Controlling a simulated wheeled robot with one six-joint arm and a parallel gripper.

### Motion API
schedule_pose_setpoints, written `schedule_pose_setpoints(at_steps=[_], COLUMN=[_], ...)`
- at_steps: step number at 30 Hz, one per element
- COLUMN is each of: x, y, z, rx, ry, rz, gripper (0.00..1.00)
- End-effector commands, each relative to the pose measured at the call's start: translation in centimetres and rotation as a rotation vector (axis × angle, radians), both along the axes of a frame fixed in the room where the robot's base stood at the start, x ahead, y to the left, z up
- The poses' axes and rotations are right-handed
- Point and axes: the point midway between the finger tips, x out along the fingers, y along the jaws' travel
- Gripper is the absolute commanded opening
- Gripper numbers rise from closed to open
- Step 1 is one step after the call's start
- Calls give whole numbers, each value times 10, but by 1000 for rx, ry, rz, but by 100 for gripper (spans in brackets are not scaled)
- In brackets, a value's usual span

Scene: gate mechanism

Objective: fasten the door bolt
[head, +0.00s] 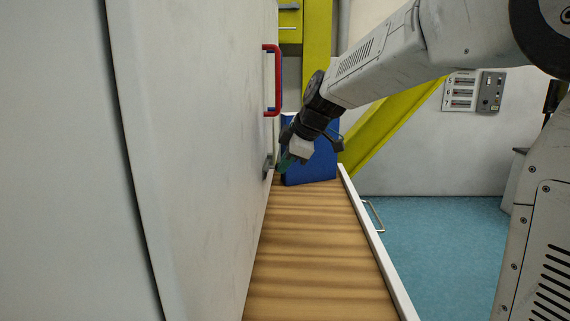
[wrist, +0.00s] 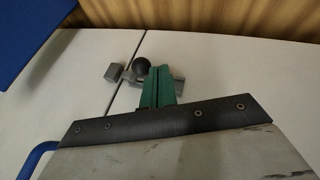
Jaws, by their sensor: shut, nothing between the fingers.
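The door bolt shows in the wrist view as a dark round knob (wrist: 141,66) and a grey metal body (wrist: 179,86) on the white door surface. A small grey block (wrist: 114,72) sits across the seam, left of the knob. My gripper's green fingers (wrist: 160,82) are closed together, empty, and overlap the bolt body just right of the knob. Whether they touch it, and whether the bar enters the block, I cannot tell. In the head view, my gripper (head: 285,160) is beside the small bolt (head: 267,166) on the white door (head: 205,150); the fingers are partly hidden.
A red handle (head: 276,80) stands out from the door above the bolt. A blue box (head: 312,160) is behind my gripper. A wooden surface (head: 310,260) with a white edge (head: 378,248) lies below, with a metal handle (head: 373,216). Blue floor is clear at right.

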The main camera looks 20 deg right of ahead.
Motion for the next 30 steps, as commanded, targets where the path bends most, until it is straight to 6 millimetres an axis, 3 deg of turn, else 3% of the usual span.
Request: schedule_pose_setpoints(at_steps=[5, 12, 18, 30], x=[-25, -51, -66, -70], y=[6, -7, -13, -17], z=[10, 58, 81, 89], rx=[0, 0, 1, 1], ry=[-1, -1, 2, 4], rz=[2, 6, 8, 6], gripper=[0, 0, 0, 0])
